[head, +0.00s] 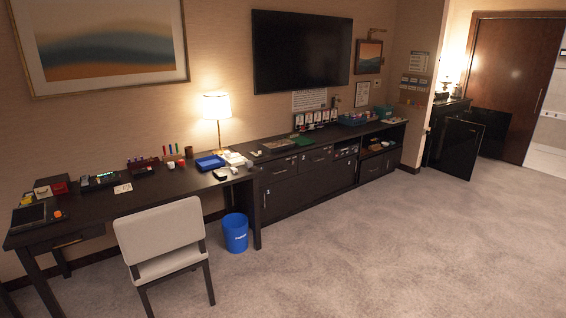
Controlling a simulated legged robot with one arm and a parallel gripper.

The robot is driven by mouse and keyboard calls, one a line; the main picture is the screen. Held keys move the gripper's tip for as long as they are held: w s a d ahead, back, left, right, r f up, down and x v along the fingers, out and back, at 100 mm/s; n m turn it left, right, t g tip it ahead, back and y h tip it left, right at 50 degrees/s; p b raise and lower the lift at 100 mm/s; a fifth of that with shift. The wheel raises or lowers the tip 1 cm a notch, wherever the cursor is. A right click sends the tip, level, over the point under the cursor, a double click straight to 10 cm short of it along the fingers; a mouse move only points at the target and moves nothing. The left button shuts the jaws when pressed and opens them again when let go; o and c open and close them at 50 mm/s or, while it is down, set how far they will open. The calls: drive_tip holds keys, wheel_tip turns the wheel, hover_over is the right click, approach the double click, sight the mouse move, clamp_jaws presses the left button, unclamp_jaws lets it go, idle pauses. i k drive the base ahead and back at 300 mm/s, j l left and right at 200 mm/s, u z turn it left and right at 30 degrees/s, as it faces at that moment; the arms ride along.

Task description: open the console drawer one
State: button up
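A long dark console (307,190) stands along the wall below the TV. Its upper front has a left drawer (279,169) and a drawer to the right of it (316,158), each with a small light handle. Both drawers look shut. I cannot tell which one is drawer one. Cabinet doors are below them and look closed. The console is across the room from me. My gripper is not in view.
A dark desk (100,210) with several small items adjoins the console at left. A beige chair (160,235) and a blue bin (235,232) stand before it. Open carpet (380,250) lies in front of the console. A dark open cabinet door (457,148) is at far right.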

sight(275, 170)
drive_tip(key=i+u, duration=0.1)
drive_tip(key=i, duration=1.8)
drive_tip(key=i+u, duration=0.1)
drive_tip(key=i, duration=0.6)
drive_tip(key=i+u, duration=0.15)
drive_tip(key=i, duration=0.6)
drive_tip(key=i+l+u, duration=0.1)
drive_tip(key=i, duration=0.6)
drive_tip(key=i+u, duration=0.15)
drive_tip(key=i, duration=1.05)
drive_tip(key=j, duration=0.1)
